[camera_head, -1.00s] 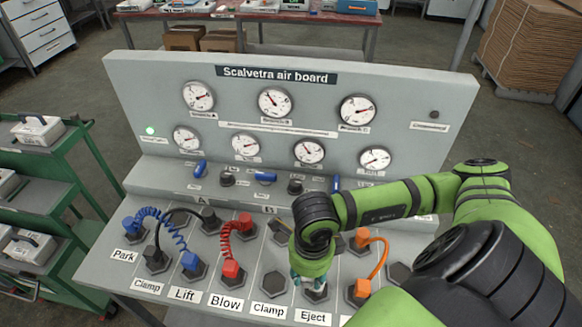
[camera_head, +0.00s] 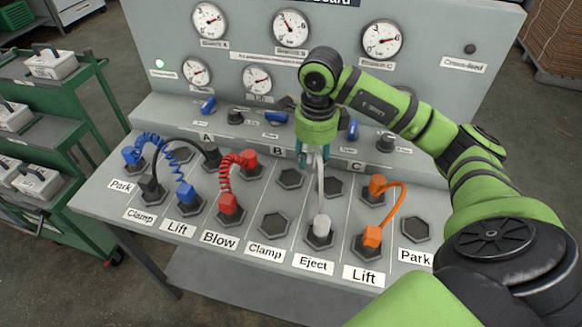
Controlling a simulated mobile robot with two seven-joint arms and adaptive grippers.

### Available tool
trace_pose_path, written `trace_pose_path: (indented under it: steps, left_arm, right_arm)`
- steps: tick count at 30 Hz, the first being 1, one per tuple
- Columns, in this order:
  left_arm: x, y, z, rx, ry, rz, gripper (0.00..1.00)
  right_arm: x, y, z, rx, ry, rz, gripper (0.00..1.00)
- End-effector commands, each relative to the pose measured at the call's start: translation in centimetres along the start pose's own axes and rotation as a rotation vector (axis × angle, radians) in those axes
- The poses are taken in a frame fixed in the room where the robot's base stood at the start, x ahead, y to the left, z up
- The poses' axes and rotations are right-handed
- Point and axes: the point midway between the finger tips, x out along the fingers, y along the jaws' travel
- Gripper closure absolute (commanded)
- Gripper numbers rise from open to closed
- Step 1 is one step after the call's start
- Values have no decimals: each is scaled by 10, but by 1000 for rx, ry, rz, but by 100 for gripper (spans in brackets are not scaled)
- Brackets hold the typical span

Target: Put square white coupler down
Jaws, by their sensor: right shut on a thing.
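My right gripper (camera_head: 313,163) points down above the back row of sockets, between two empty hexagonal sockets. Its teal fingers are shut on the end of a white hose (camera_head: 320,190); the coupler at that end is mostly hidden by the fingers, so its shape cannot be told. The hose runs down to a white coupler (camera_head: 322,224) seated in the front socket above the "Eject" label (camera_head: 314,262). The held end appears to be above the panel, not clearly in a socket. My left gripper is not in view.
Empty sockets show at back (camera_head: 290,179), back right of the gripper (camera_head: 333,187), front "Clamp" (camera_head: 274,224) and right "Park" (camera_head: 415,229). A red hose (camera_head: 228,170) stands left, an orange hose (camera_head: 399,201) right. Valve handles and gauges line the upright board behind.

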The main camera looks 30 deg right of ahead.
Motion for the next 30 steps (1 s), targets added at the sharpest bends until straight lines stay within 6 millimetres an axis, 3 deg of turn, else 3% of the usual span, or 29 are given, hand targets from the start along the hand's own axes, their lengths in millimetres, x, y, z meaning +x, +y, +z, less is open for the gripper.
trace_pose_path:
  steps: [3, 9, 14, 22, 30]
  left_arm:
    - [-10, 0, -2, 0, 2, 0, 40]
    - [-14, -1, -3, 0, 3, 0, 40]
    - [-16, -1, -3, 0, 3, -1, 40]
    - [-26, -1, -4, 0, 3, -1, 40]
    - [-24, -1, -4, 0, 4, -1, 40]
  right_arm:
    - [14, -6, 28, 2, -2, 4, 100]
    - [33, -14, 54, 2, -1, 0, 100]
    - [40, -16, 58, 1, 1, -2, 100]
    - [75, -14, 57, 1, 2, 0, 100]
    - [78, -15, 58, 1, -1, -3, 100]
